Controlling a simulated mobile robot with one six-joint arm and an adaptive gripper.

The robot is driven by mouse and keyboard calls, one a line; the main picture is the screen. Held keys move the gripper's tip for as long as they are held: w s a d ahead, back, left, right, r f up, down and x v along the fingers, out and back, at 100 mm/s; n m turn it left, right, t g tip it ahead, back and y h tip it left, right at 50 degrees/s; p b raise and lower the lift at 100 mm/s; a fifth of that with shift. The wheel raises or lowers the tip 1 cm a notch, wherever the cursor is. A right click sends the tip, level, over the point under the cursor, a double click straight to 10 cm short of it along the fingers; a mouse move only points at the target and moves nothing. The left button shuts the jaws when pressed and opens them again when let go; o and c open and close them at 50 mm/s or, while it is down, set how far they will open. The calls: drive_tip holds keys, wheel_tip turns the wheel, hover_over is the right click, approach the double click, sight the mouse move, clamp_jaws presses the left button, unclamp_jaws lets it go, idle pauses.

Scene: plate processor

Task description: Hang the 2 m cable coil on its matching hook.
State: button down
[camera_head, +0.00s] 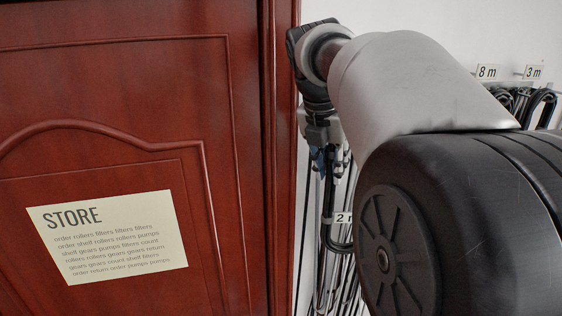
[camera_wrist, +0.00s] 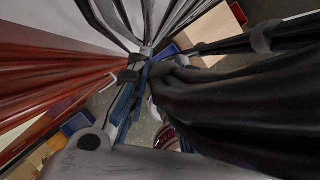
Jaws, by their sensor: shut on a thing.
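My gripper (camera_head: 322,152) points down beside the red door frame, in front of the white wall. It is shut on dark cable, which hangs below it in long strands (camera_head: 330,235). A white label reading "2 m" (camera_head: 343,218) shows by these strands, partly cut off by my arm. I cannot tell whether it is on the coil or the wall. In the wrist view a thick black cable bundle (camera_wrist: 235,95) fills the right side, close to the fingers. The fingertips and the exact grip are mostly hidden. I cannot make out a hook for 2 m.
Wall labels "8 m" (camera_head: 488,72) and "3 m" (camera_head: 533,72) are at the upper right, with black cables (camera_head: 538,103) hanging below them. A red door (camera_head: 120,130) with a STORE notice (camera_head: 108,236) fills the left. My arm blocks the middle right.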

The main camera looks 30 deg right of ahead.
drive_tip(key=c, duration=1.3)
unclamp_jaws()
drive_tip(key=shift+c, duration=0.2)
drive_tip(key=v, duration=1.2)
drive_tip(key=s+a+f+m+t+y+b, duration=0.1)
drive_tip(key=s+a+f+m+b, duration=0.4)
drive_tip(key=f, duration=1.4)
drive_tip(key=s+a+f+m+t+y+b, duration=0.1)
drive_tip(key=s+a+f+m+b, duration=0.5)
drive_tip(key=f+m+b, duration=0.4)
drive_tip(key=s+a+f+m+y+b, duration=0.2)
drive_tip(key=s+a+f+m+b, duration=0.4)
drive_tip(key=f+b, duration=0.8)
wheel_tip(320, 180, down, 14)
drive_tip(key=a+m, duration=0.1)
drive_tip(key=m, duration=0.1)
drive_tip(key=shift+a+r+m+t+b, duration=0.15)
drive_tip(key=shift+a+m+t+b, duration=0.15)
drive_tip(key=shift+t+b, duration=0.1)
drive_tip(key=shift+s, duration=0.1)
